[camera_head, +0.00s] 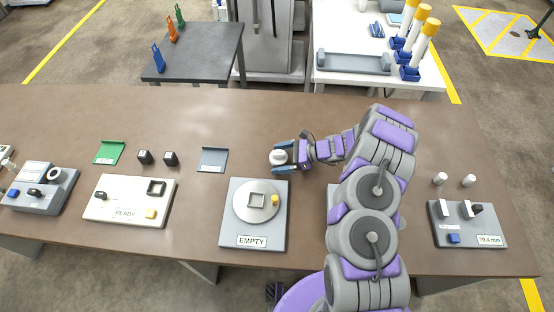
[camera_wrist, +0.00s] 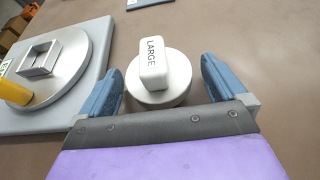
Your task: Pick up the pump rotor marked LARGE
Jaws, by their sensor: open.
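The pump rotor marked LARGE (camera_wrist: 154,62) is a white round piece with an upright grip block that bears the word LARGE. It stands on the brown table. In the head view the rotor (camera_head: 278,157) sits at the tip of my gripper (camera_head: 283,158). My gripper (camera_wrist: 162,85) is open, with one blue finger on each side of the rotor.
A grey plate labelled EMPTY (camera_head: 241,228) with a round disc and yellow peg is close by. A READY panel (camera_head: 112,212), a blue-grey tray (camera_head: 212,160) and black knobs (camera_head: 145,157) lie left. A gauge block (camera_head: 462,235) stands right. The table's back strip is clear.

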